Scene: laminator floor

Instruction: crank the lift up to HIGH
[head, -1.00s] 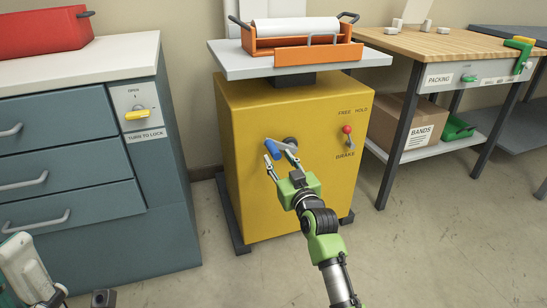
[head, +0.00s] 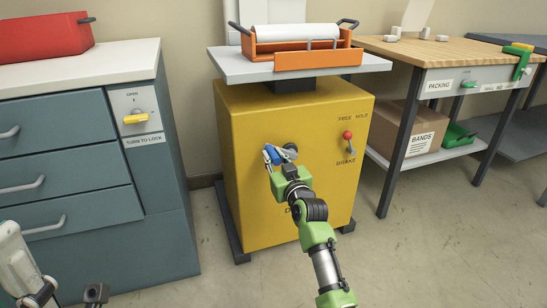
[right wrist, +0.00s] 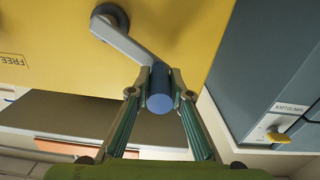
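The yellow lift (head: 250,195) stands in the middle of the head view, with a pale platform (head: 222,66) on top. Its crank hub (head: 291,147) is on the front face. A grey crank arm (right wrist: 130,43) runs from the hub to a blue handle (right wrist: 160,92). My right gripper (head: 271,157) is at the handle; in the right wrist view its fingers (right wrist: 160,85) press on both sides of it. A red-knobbed brake lever (head: 347,135) points up, leaning slightly toward FREE. My left gripper is only partly seen at the bottom left corner; its fingers are unclear.
An orange laminator (head: 300,61) with a white roll rests on the platform. A blue-grey cabinet (head: 75,245) stands at left with a yellow latch (head: 136,119). At right is a packing table (head: 440,50) with a box (head: 425,135) below. The floor in front is clear.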

